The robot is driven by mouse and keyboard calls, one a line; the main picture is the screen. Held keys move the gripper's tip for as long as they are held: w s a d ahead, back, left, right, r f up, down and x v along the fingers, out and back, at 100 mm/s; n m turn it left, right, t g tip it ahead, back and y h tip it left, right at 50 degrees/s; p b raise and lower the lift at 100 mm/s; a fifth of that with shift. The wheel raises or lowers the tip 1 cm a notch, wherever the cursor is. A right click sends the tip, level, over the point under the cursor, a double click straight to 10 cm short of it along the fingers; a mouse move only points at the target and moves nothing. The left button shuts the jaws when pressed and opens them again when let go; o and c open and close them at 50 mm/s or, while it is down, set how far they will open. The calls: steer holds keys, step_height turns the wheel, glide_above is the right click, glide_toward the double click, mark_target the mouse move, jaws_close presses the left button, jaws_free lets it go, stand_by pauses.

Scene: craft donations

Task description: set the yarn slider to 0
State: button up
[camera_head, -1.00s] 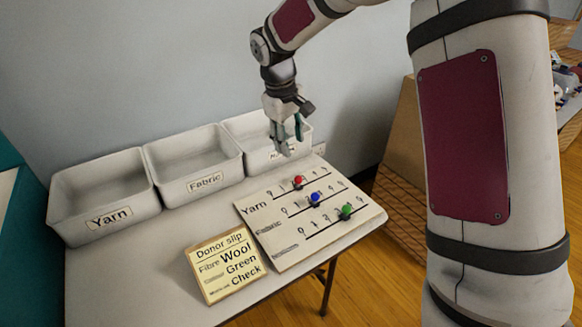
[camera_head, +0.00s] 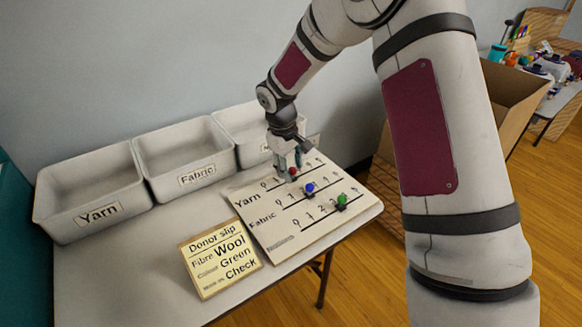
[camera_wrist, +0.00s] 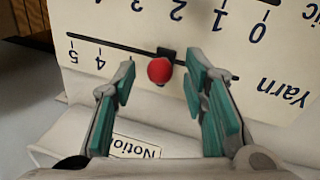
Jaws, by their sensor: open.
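The sign board (camera_head: 268,238) lies on the table with three slider rows. The yarn slider's red knob (camera_head: 293,171) sits on the top row's track and also shows in the wrist view (camera_wrist: 159,70). The wrist view shows the row upside down, with 4 and 5 left of the knob. The numerals nearest the knob are hidden by my fingers, so its exact setting is unclear. My gripper (camera_head: 290,163) is open and low over the board. In the wrist view its teal-padded fingers (camera_wrist: 162,78) stand on either side of the red knob, with gaps visible.
The blue knob (camera_head: 309,188) and green knob (camera_head: 342,199) sit on the lower rows. The Yarn bin (camera_head: 99,213), Fabric bin (camera_head: 197,176) and a third bin (camera_head: 240,121) stand behind.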

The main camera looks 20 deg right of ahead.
jaws_close()
steer(key=s+a, duration=0.1)
steer(key=a, duration=0.4)
steer(key=s+a, duration=0.1)
steer(key=a, duration=0.2)
steer(key=shift+s+b, duration=0.3)
steer(key=shift+b, duration=0.05)
steer(key=shift+a, duration=0.1)
jaws_free()
steer(key=shift+a, duration=0.1)
